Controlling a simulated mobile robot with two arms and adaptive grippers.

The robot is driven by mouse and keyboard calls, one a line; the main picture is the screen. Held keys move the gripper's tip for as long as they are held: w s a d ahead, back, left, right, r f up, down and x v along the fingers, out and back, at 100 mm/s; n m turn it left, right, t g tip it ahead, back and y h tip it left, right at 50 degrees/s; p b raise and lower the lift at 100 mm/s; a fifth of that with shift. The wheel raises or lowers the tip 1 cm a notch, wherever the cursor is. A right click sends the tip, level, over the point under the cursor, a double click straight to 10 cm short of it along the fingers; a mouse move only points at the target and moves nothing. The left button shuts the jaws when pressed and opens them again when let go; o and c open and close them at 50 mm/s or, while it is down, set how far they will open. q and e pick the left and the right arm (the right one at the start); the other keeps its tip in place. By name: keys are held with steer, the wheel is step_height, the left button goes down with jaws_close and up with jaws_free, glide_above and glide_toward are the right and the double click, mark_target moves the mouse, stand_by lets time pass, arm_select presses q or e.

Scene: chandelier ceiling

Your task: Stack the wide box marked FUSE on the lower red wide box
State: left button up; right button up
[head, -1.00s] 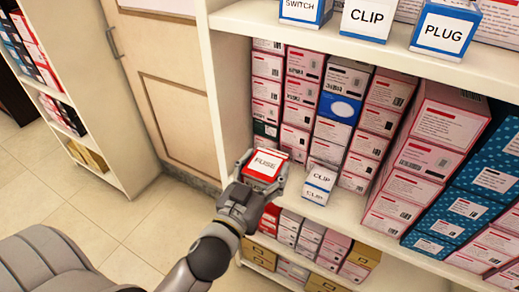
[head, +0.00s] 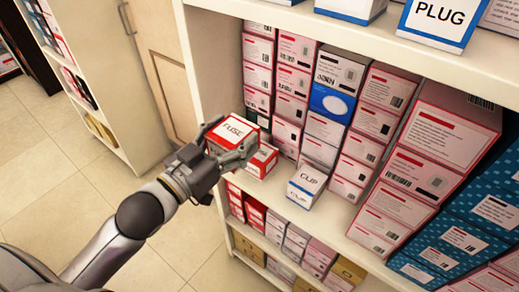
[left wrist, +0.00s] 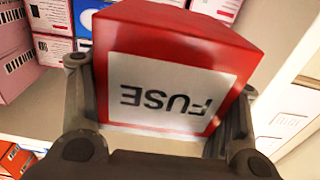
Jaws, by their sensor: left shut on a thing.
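The red box marked FUSE (head: 234,132) is held between the fingers of my left gripper (head: 230,139), label side up and slightly tilted. It also fills the middle of the left wrist view (left wrist: 175,80), with a finger on either side. The lower red box (head: 262,160), with a white top, sits on the shelf at its left front, just below and right of the held box. The held box and gripper cover part of it, so I cannot tell whether the two touch. My right gripper is not in view.
A white and blue CLIP box (head: 306,186) stands on the same shelf, right of the lower red box. Stacked cartons (head: 290,82) fill the shelf behind. The shelf's side panel (head: 212,62) is at the left, and a PLUG box (head: 438,20) is on the shelf above.

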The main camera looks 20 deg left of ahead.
mark_target(240, 134)
arm_select(q)
steer(key=w+b, duration=0.1)
steer(key=w+f+b, duration=0.1)
steer(key=w+b, duration=0.1)
steer(key=b, duration=0.1)
steer(key=shift+d+f, duration=0.2)
steer(key=shift+f, duration=0.05)
steer(key=w+f, duration=0.2)
steer(key=w, duration=0.1)
steer(key=w+f, duration=0.3)
steer(key=w+d+f, duration=0.1)
steer(key=w+f, duration=0.1)
steer(key=w, duration=0.2)
steer(key=shift+f, duration=0.25)
steer(key=shift+w+d+f, duration=0.1)
steer(key=shift+w+f, duration=0.25)
step_height(240, 134, down, 3)
steer(key=shift+f, duration=0.1)
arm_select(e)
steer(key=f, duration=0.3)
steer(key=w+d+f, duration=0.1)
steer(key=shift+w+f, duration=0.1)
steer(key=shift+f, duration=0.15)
arm_select(q)
steer(key=shift+f, duration=0.1)
steer(key=o, duration=1.1)
steer(key=shift+f, duration=0.1)
